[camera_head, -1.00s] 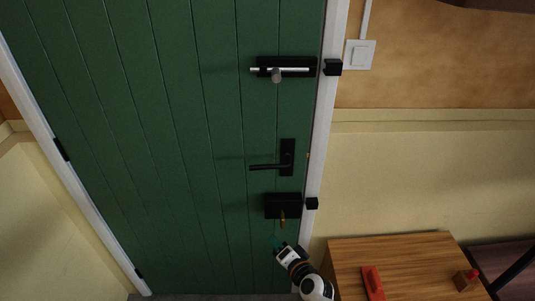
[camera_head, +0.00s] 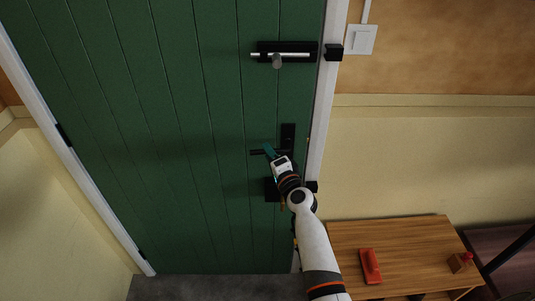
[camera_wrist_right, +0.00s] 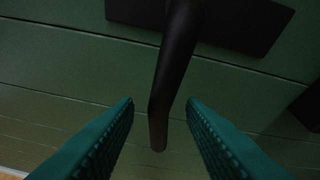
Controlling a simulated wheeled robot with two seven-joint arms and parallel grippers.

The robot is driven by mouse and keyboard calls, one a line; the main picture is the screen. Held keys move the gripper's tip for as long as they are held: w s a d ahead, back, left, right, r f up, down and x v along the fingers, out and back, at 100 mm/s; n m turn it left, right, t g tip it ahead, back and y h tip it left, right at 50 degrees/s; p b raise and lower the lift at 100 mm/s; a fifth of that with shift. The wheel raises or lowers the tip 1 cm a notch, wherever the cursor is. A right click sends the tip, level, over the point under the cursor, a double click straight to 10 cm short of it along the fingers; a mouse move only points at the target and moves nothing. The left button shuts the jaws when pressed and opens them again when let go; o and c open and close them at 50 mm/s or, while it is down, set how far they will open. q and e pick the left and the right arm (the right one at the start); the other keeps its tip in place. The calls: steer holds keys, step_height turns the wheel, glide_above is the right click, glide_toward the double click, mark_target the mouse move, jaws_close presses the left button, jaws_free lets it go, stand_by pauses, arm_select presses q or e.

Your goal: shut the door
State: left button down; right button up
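The green plank door (camera_head: 180,130) fills most of the head view and sits within its white frame, looking closed or nearly so. Its black lever handle (camera_head: 257,152) points left from a dark plate (camera_head: 288,134). My right gripper (camera_head: 269,150) is at the handle. In the right wrist view its two teal fingers (camera_wrist_right: 160,115) are open, with the black lever (camera_wrist_right: 175,75) between them and a gap on both sides. A bolt (camera_head: 285,54) is above the handle; a black lock box (camera_head: 271,190) below is partly hidden by my arm. My left gripper is not in view.
A wooden table (camera_head: 415,240) stands at the right, bearing a red-handled tool (camera_head: 370,267) and a small red-topped object (camera_head: 460,262). A light switch (camera_head: 361,40) is on the wall. The floor (camera_head: 215,288) before the door is clear.

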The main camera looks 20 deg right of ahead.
steer(key=shift+w+a, duration=0.1)
steer(key=shift+w, duration=0.9)
